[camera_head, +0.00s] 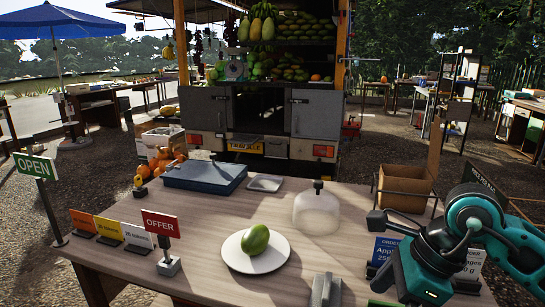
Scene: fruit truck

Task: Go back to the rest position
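My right gripper (374,245) is at the right side of the wooden table (215,225), at the end of a teal and black arm. Its dark fingers point left and look spread apart, with nothing seen between them but the blue sign behind. My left gripper is not in view. A green mango (255,240) lies on a round white plate (278,262) at the front middle of the table, apart from the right gripper.
A clear dome (317,208) stands behind the plate. A blue-grey tray (205,177) and small dish (265,183) are at the back. The OFFER sign (162,225) is left, a grey metal object (325,290) in front. Blue price signs (382,250) stand beside my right arm.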

